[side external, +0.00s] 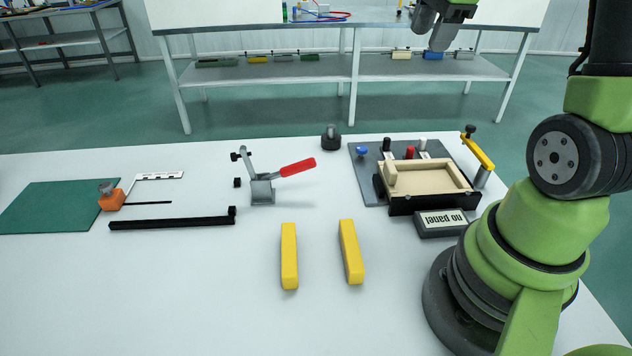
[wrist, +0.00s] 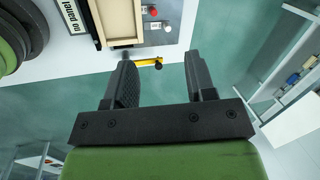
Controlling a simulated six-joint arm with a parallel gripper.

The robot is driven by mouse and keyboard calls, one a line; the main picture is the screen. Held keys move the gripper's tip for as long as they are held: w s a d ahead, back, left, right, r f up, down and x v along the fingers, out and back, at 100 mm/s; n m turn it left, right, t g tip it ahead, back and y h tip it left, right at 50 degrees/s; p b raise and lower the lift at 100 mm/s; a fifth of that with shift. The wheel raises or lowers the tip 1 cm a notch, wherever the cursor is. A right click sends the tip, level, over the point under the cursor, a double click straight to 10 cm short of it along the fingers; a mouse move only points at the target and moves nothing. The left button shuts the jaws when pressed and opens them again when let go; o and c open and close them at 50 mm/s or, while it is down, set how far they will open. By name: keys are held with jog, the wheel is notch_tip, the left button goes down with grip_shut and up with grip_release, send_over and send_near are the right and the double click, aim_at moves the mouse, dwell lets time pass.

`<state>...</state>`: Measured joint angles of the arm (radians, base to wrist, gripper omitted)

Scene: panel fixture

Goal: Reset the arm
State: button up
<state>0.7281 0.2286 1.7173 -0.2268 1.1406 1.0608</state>
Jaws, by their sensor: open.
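My gripper (side external: 438,30) is raised high at the top right of the side external view, above the far edge of the white table. Its two fingers also show in the wrist view (wrist: 160,85), spread apart with nothing between them. The panel fixture (side external: 432,203) is a black frame with a light wooden bed on a grey plate, at the table's right. A small display (side external: 442,223) in front of it reads "no panel". My gripper is well clear of the fixture and touches nothing.
A yellow-armed clamp (side external: 478,152) stands at the fixture's right. A red-handled toggle clamp (side external: 263,188), two yellow bars (side external: 289,256) (side external: 351,251), a black rail (side external: 173,219) and a green mat (side external: 60,207) lie on the table. A black knob (side external: 331,138) stands near the back edge. The front left is clear.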

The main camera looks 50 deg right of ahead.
jog(key=s+a+r+n+t, duration=0.1)
jog(key=a+r+n, duration=0.1)
jog(key=a+n, duration=0.4)
jog(key=s+a+r+n+t, duration=0.2)
jog(key=a+n, duration=0.2)
jog(key=a, duration=0.4)
jog(key=s+a+f+n+t+y, duration=0.1)
jog(key=s+a+n+y, duration=0.2)
jog(key=s+a+n, duration=0.4)
jog(key=a+n, duration=0.2)
jog(key=n, duration=0.1)
jog(key=shift+n+t, duration=0.3)
jog(key=shift+t, duration=0.1)
jog(key=shift+o, duration=0.3)
